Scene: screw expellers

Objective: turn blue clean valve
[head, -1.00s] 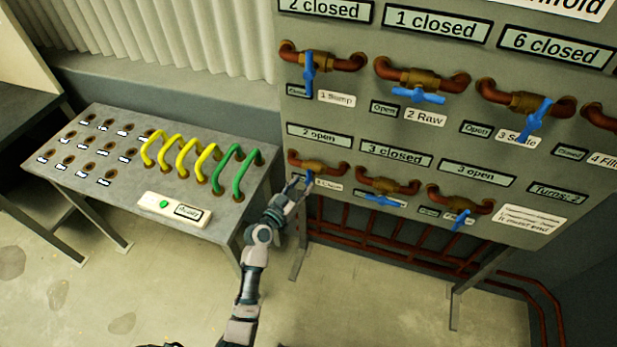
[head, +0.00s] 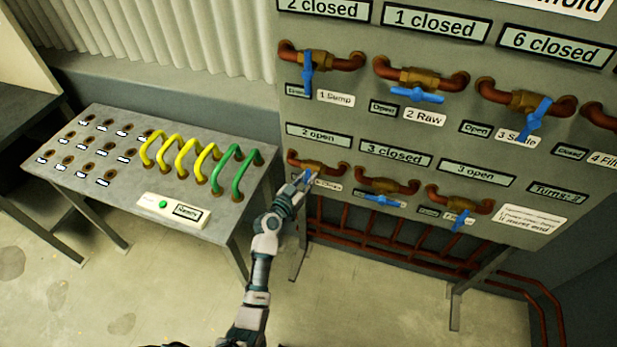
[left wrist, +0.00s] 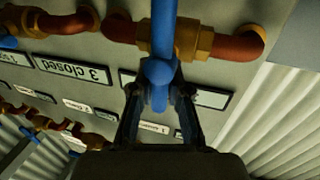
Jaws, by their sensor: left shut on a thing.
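The clean valve (head: 313,166) is the left one in the lower row of the grey panel, brass on a copper pipe, below a sign reading 2 open. Its blue handle is mostly hidden by my gripper in the head view. In the left wrist view the blue handle (left wrist: 163,40) runs upright across the brass body. My left gripper (head: 303,181) is at this handle. In the left wrist view its two fingers (left wrist: 160,90) are on either side of the handle's rounded part, shut on it. My right gripper is not in view.
Other blue-handled valves sit close by: one to the right (head: 383,200) below 3 closed, and the sump valve (head: 308,75) above. A bench (head: 120,185) with yellow and green cables stands to the left. Red pipes run below the panel.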

